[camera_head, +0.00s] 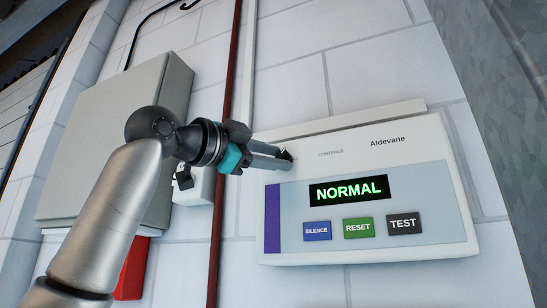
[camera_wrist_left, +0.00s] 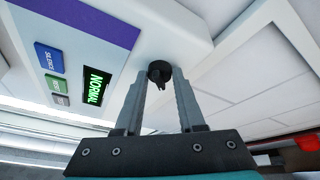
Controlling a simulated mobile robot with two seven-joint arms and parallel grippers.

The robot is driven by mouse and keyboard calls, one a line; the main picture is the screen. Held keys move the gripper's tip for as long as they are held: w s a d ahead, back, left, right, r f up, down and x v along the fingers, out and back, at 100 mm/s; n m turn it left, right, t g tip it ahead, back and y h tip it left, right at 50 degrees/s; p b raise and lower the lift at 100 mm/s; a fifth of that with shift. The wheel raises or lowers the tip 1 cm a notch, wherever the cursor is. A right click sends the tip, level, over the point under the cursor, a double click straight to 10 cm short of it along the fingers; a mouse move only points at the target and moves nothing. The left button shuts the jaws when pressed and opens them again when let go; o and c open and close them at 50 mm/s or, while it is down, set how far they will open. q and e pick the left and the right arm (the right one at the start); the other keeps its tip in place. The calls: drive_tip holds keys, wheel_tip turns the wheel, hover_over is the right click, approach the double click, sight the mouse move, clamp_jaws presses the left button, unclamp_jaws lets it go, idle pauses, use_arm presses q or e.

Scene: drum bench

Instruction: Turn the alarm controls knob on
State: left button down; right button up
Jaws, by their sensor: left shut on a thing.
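The alarm controls panel (camera_head: 290,225) is a white wall box with a lit green NORMAL display (camera_head: 348,190). It also shows in the left wrist view (camera_wrist_left: 165,30), tilted. A small black knob (camera_wrist_left: 159,72) sits on the panel, between the tips of my left gripper (camera_wrist_left: 160,85). In the head view the left gripper (camera_head: 284,158) reaches the panel's upper left corner, and its fingers mostly hide the knob. The left gripper is shut on the knob. My right gripper is in neither view.
Blue SILENCE (camera_head: 317,231), green RESET (camera_head: 358,228) and dark TEST (camera_head: 404,224) buttons lie below the display. A grey cabinet (camera_head: 95,140) is on the wall at left. A dark red pipe (camera_head: 217,225) runs between cabinet and panel. A red box (camera_head: 132,270) is below.

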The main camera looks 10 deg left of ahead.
use_arm(q)
drive_tip(key=m, duration=0.1)
drive_tip(key=m+g, duration=0.1)
drive_tip(key=m, duration=0.2)
drive_tip(key=shift+r+m+g, duration=0.25)
drive_tip(key=shift+m+g, duration=0.05)
drive_tip(key=shift+g, duration=0.1)
drive_tip(key=shift+r+m+g+y, duration=0.1)
drive_tip(key=shift+m+g+y, duration=0.6)
drive_tip(key=shift+m, duration=1.2)
drive_tip(key=shift+y, duration=0.3)
drive_tip(key=c, duration=0.5)
unclamp_jaws()
drive_tip(key=b+v, duration=0.1)
drive_tip(key=v, duration=1.4)
drive_tip(key=shift+s+a+b, duration=0.1)
drive_tip(key=shift+b, duration=0.3)
